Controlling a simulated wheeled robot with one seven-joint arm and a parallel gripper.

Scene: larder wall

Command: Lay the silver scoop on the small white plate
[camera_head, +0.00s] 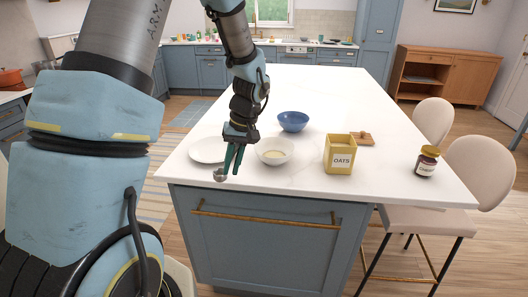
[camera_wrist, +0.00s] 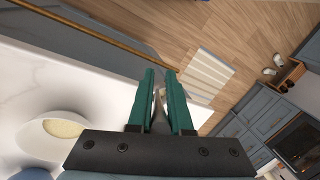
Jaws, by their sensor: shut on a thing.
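My gripper (camera_head: 232,160) points down near the front left edge of the island, shut on the silver scoop (camera_head: 220,174). In the head view the scoop's bowl hangs at the fingertips, by the counter's front edge; its height above the counter is hard to tell. The wrist view shows the teal fingers (camera_wrist: 158,100) with part of the scoop (camera_wrist: 159,112) between them. The small white plate (camera_head: 203,151) lies on the counter just left of and behind my gripper, partly hidden by it, and looks empty.
A white bowl (camera_head: 280,149) with pale contents stands right of my gripper. Behind it is a blue bowl (camera_head: 293,122). Further right are a yellow oats tin (camera_head: 340,154), a wooden lid (camera_head: 365,138) and a dark jar (camera_head: 426,162). The island's back half is clear.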

